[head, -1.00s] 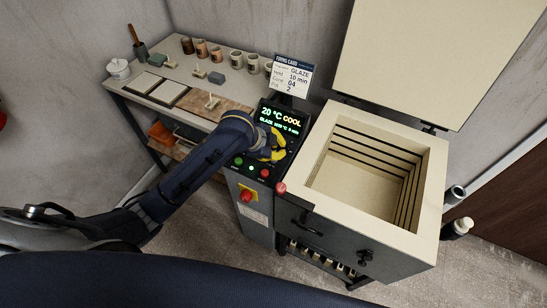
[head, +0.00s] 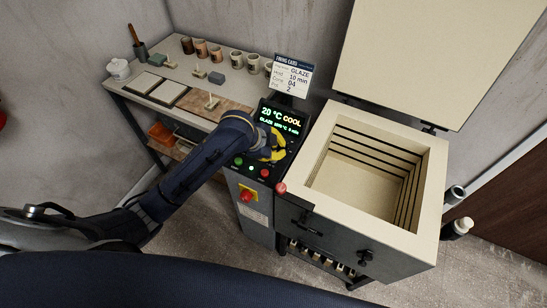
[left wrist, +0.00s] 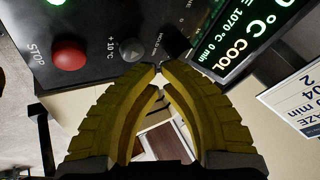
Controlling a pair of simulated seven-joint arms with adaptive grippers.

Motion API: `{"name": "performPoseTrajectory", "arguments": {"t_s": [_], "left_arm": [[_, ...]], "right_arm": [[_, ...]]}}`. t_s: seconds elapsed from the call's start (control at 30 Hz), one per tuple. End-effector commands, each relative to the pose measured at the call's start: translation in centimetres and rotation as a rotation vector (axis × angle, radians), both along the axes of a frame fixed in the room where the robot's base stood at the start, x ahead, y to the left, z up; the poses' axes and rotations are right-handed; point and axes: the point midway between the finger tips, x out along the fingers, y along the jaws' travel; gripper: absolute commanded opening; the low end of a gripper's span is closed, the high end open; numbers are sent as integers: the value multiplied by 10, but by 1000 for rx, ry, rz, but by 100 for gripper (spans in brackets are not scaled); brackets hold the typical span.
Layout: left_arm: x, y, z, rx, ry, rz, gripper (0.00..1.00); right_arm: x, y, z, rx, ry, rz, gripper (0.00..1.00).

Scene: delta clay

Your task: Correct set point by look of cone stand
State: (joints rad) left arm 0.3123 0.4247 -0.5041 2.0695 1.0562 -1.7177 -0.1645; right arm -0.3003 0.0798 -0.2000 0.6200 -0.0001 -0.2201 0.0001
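The control panel (head: 262,160) stands left of the kiln. Its display (head: 283,118) reads 20 °C COOL, with a GLAZE line below; the left wrist view of the display (left wrist: 240,35) shows 1070 °C 0 min. My left gripper (left wrist: 158,70) has its yellow fingertips together, empty, close to the +10 °C button (left wrist: 132,48); I cannot tell if they touch it. The red STOP button (left wrist: 68,54) is left of that. The firing card (head: 291,76) reads GLAZE, hold 10 min, cone 04. A small pale stand (head: 211,102) on the bench may be the cone stand; its detail is too small. My right gripper is not in view.
The kiln (head: 433,190) stands open and looks empty, its lid (head: 430,60) raised. The bench (head: 130,90) at the back left holds cups, tiles and a white jar (head: 119,69). A red switch on a yellow plate (head: 247,196) is on the cabinet front.

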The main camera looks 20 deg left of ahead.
Motion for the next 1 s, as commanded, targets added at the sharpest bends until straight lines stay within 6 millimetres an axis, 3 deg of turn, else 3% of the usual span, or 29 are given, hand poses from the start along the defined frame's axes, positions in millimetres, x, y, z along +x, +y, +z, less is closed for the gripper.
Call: {"name": "performPoseTrajectory", "arguments": {"t_s": [1.0], "left_arm": [[0,0,-9,1,0,0,0]], "right_arm": [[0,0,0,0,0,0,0]]}}
